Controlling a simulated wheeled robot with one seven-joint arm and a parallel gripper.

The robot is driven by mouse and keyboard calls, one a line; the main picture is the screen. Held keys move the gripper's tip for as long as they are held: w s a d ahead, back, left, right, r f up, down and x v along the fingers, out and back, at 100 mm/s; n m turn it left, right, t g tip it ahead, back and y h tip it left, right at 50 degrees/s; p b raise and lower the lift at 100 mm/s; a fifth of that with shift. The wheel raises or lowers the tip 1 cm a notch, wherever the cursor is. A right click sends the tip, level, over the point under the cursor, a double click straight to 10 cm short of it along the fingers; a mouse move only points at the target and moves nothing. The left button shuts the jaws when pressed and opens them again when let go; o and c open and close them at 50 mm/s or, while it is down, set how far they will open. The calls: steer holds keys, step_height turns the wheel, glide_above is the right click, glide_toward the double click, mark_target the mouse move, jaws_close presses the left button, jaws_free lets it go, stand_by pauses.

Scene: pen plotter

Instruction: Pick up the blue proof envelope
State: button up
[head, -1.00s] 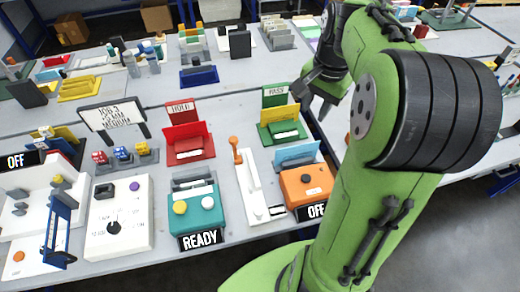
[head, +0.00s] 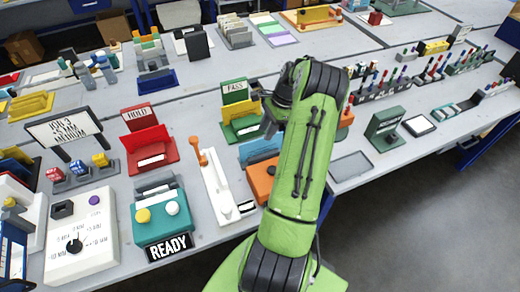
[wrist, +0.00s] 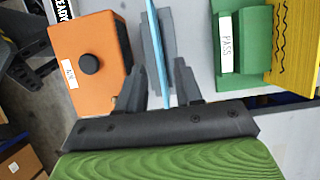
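The blue proof envelope (head: 258,152) stands upright behind an orange box (head: 258,184) in the head view, partly covered by my arm. In the wrist view the envelope (wrist: 155,40) shows edge-on as a thin light blue strip, standing by a grey holder (wrist: 167,30). My gripper (wrist: 160,72) is open, with one dark finger on each side of the strip. Gaps show between the fingers and the envelope. In the head view the gripper is mostly hidden behind my green arm.
The orange box (wrist: 88,62) is close on the left in the wrist view. The green PASS stand (wrist: 245,45) with a yellow panel (wrist: 295,50) is close on the right. A white slide with an orange lever (head: 215,185) and a teal READY box (head: 162,212) stand left of the orange box.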

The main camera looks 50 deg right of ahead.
mark_target(260, 144)
steer(key=b+x, duration=0.1)
steer(key=x, duration=0.5)
steer(key=shift+a+f, duration=0.1)
steer(key=shift+a, duration=0.15)
steer(key=shift+f, duration=0.25)
steer(key=shift+c, duration=0.3)
jaws_close()
